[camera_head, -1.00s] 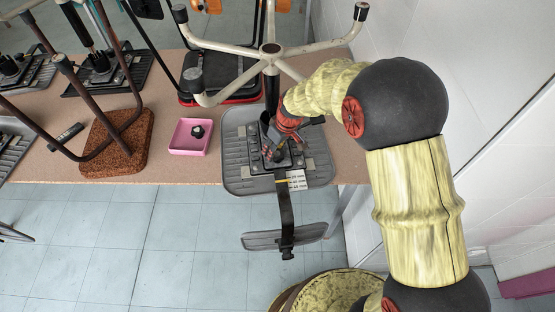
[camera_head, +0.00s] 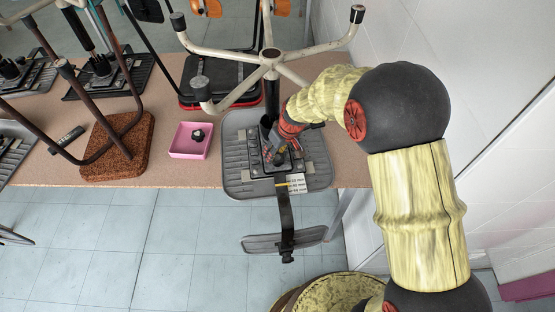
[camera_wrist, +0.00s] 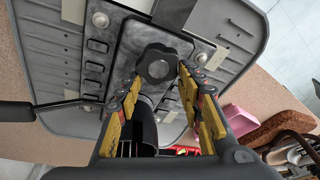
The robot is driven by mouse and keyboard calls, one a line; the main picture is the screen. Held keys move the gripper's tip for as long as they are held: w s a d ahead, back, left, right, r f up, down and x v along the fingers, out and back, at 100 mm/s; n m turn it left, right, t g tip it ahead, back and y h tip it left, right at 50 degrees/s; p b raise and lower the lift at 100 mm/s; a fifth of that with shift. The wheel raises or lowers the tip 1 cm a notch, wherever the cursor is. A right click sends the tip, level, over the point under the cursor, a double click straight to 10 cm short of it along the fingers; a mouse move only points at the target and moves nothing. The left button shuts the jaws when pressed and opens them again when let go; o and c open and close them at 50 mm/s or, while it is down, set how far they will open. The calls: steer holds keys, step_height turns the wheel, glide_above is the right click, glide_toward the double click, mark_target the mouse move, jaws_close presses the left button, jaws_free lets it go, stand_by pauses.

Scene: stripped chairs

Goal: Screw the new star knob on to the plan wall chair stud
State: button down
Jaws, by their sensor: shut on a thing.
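The chair lies upside down on the table, its grey ribbed seat underside (camera_head: 235,160) facing up and its star base above. A black star knob (camera_wrist: 157,64) shows in the wrist view over the metal mounting plate (camera_wrist: 205,48). My gripper (camera_wrist: 160,75) is shut on this knob, one yellow-padded fingertip at each side. In the head view my gripper (camera_head: 282,148) is low over the middle of the seat underside, and the knob there is too small to make out. The stud is hidden, so I cannot tell how far the knob is on it.
A pink tray (camera_head: 178,151) with a dark knob (camera_head: 198,135) in it stands left of the chair. A brown cork-like seat (camera_head: 112,165) lies further left. The chair's five-armed base (camera_head: 225,53) overhangs near my arm.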

steer(key=shift+s+d+f+m+h+p, duration=0.15)
steer(key=shift+m+p, duration=0.55)
steer(key=shift+p, duration=0.35)
steer(key=shift+s+r+m+h+p, duration=0.1)
steer(key=shift+m+h+p, duration=0.05)
steer(key=shift+m+p, duration=0.7)
steer(key=shift+p, duration=0.45)
steer(key=m+p, duration=0.2)
steer(key=p, duration=0.4)
steer(key=shift+d+t+h, duration=0.15)
steer(key=shift+t+h, duration=0.15)
steer(key=shift+h, duration=0.1)
steer(key=shift+w+f, duration=0.1)
steer(key=shift+f, duration=0.1)
steer(key=shift+r+m+p, duration=0.15)
steer(key=shift+m+p, duration=0.7)
steer(key=shift+p, duration=0.25)
steer(key=shift+f+b, duration=0.3)
steer(key=shift+b, duration=0.5)
steer(key=shift+d+m+b, duration=0.1)
steer(key=shift+m+b, duration=0.2)
steer(key=shift+b, duration=0.45)
steer(key=m+h+b, duration=0.1)
steer(key=m+b, duration=0.1)
steer(key=b, duration=0.4)
steer(key=m+b, duration=0.2)
steer(key=b, duration=0.3)
steer(key=shift+d+h, duration=0.15)
steer(key=shift+h, duration=0.25)
